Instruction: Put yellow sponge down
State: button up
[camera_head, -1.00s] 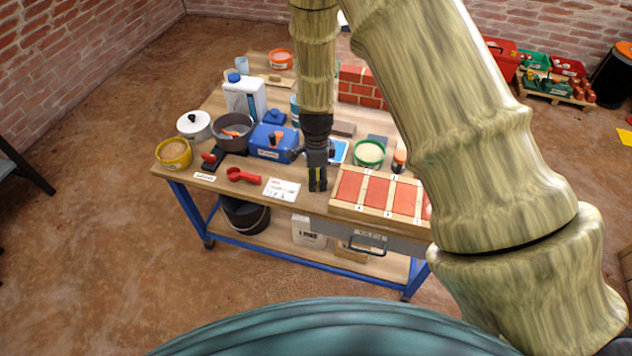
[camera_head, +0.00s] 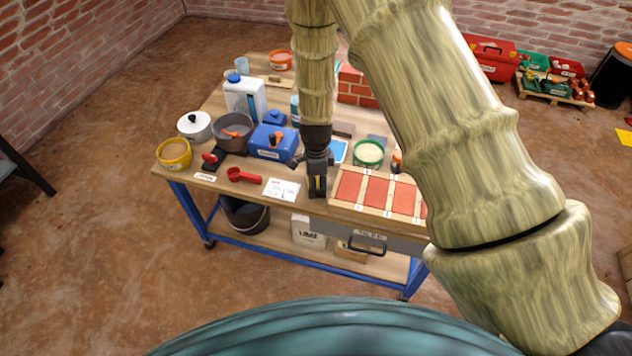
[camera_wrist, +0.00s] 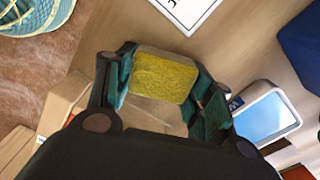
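The yellow sponge (camera_wrist: 163,76) sits between the two fingers of my gripper (camera_wrist: 163,88) in the wrist view, with a finger against each side. My gripper is shut on it. In the head view my gripper (camera_head: 317,187) points down near the front edge of the workbench (camera_head: 230,190), left of the tray of red bricks. Only a small yellow patch of the sponge (camera_head: 317,184) shows there. I cannot tell whether the sponge touches the bench top.
A white card (camera_head: 282,189) and a red scoop (camera_head: 243,176) lie left of my gripper. The red brick tray (camera_head: 376,191) is close on the right. A blue box (camera_head: 270,143), a grey bowl (camera_head: 233,131) and a green tub (camera_head: 368,153) stand behind.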

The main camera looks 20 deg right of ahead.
jog(key=o, duration=0.3)
jog(key=shift+s+f, duration=0.15)
jog(key=shift+f, duration=0.25)
jog(key=shift+o, duration=0.8)
jog(key=shift+f, duration=0.2)
jog(key=shift+r, duration=0.2)
notch_tip(320, 180, up, 13)
jog(key=shift+w, duration=0.2)
